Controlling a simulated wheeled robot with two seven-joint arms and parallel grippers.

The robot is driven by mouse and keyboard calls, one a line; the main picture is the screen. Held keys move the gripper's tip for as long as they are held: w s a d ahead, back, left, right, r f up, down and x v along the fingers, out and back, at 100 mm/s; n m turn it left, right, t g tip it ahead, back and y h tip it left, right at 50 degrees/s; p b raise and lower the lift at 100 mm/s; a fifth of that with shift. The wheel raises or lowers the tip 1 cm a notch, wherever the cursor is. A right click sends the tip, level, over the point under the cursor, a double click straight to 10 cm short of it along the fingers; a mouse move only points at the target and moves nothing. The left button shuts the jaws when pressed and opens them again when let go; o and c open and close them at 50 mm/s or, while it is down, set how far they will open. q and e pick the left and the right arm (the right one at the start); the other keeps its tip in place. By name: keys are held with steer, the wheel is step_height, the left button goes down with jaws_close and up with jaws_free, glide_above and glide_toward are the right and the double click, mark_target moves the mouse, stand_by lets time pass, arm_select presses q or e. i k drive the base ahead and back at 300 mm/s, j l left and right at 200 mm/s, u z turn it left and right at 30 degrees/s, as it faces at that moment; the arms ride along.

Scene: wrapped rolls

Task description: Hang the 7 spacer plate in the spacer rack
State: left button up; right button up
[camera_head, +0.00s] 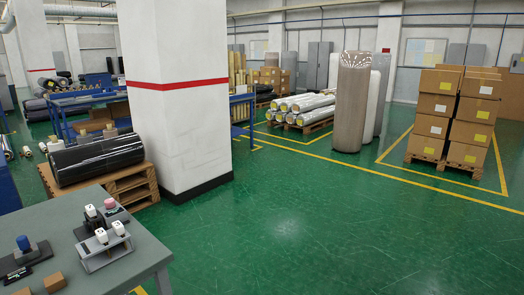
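Neither of my grippers is in this view. I cannot make out a spacer plate marked 7, and nothing here reads clearly as the spacer rack. A blue workbench (88,101) stands at the left behind the pillar, with blue upright parts on it that are too small to identify. A grey table (60,232) at the lower left carries small devices with white and pink tops (101,232) and a dark item with a blue knob (24,247).
A white pillar (180,120) with a red stripe stands left of centre. A black wrapped roll (97,160) lies on a wooden pallet (137,184). A tall wrapped roll (351,105) and stacked cartons (434,105) stand at the right. The green floor (300,220) in front is clear.

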mark_target(91, 211)
steer(key=i+j+u, duration=0.15)
steer(key=i+u, duration=0.85)
steer(key=u, duration=0.15)
